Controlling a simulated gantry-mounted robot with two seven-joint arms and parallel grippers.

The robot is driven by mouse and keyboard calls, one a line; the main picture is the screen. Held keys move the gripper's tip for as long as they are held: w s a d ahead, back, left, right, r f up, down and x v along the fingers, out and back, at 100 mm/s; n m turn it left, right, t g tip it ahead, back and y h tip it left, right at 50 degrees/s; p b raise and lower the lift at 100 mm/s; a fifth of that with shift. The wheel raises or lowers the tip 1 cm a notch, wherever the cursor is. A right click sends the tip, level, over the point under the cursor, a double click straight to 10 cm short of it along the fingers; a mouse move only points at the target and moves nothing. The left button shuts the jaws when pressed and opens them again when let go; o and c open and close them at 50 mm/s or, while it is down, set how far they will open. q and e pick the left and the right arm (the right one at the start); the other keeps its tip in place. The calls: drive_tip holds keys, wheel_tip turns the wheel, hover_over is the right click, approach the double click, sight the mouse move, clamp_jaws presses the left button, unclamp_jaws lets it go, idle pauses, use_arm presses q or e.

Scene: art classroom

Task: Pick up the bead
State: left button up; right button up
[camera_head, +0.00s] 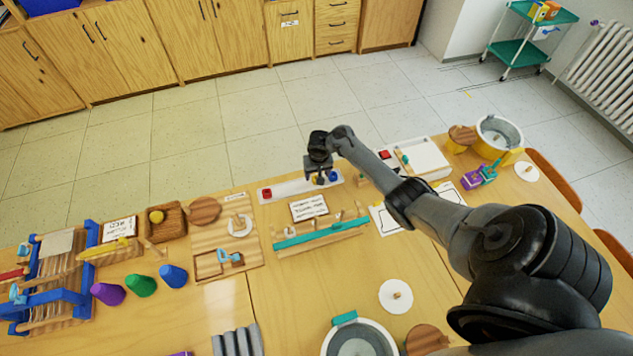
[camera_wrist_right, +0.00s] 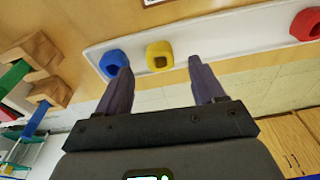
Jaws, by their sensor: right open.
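Several beads sit on a long white tray (camera_head: 292,187) at the table's far side. The yellow bead (camera_head: 318,181) and the blue bead (camera_head: 333,177) are near its right end, and the red bead (camera_head: 267,193) is at its left end. My right gripper (camera_head: 320,172) is over the right end of the tray, open and empty. In the right wrist view, the yellow bead (camera_wrist_right: 160,56) shows between the open fingertips (camera_wrist_right: 160,66), beyond them. The blue bead (camera_wrist_right: 113,63) is close by the left finger. The red bead (camera_wrist_right: 306,24) is well apart. My left gripper is out of view.
A printed card (camera_head: 309,207) and a wooden rack with a teal bar (camera_head: 320,232) stand in front of the tray. A white box (camera_head: 425,158) lies to its right. Wooden blocks (camera_wrist_right: 38,50) show left of the fingers. Beyond the table is open floor.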

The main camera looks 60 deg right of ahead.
drive_tip(key=f, duration=0.1)
drive_tip(key=f+b, duration=0.1)
drive_tip(key=f, duration=0.1)
drive_tip(key=shift+w+d+f, duration=0.15)
drive_tip(key=shift+w+d, duration=0.05)
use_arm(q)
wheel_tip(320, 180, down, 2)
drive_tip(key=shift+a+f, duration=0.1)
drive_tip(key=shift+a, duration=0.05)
use_arm(e)
drive_tip(key=shift+c, duration=0.5)
drive_tip(key=c, duration=1)
